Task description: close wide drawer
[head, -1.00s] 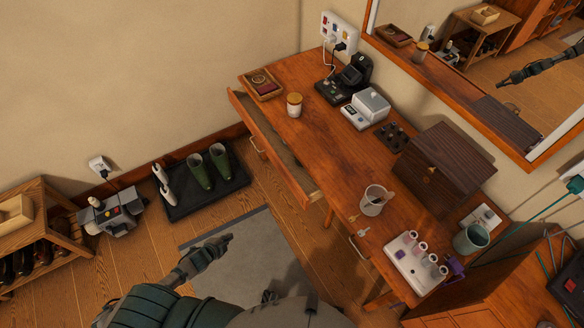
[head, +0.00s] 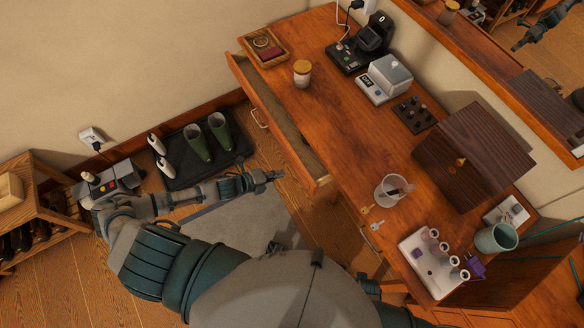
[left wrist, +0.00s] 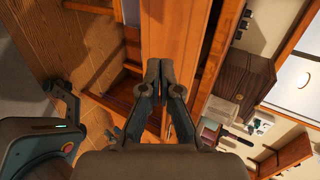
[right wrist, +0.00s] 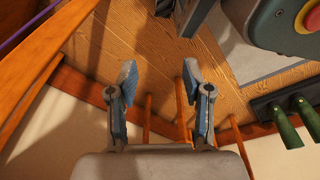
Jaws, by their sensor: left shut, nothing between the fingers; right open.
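The wide drawer (head: 275,125) of the wooden desk (head: 345,125) stands pulled out along the desk's front left side in the head view. Its long front panel is apart from the desk body, and a pale handle (head: 259,119) shows on it. My left gripper (head: 272,177) is in front of the drawer, near the right end of its front panel, with a gap visible between them. In the left wrist view the left fingers (left wrist: 161,72) are shut with nothing between them. My right gripper (right wrist: 158,74) is open and empty in the right wrist view; it is hidden in the head view.
On the desk stand a lidded jar (head: 302,73), a dark wooden box (head: 475,155), a cup (head: 392,188) and a rack of small bottles (head: 432,262). A black tray (head: 203,160) with green boots lies on the floor. The grey mat (head: 240,222) below my left arm is clear.

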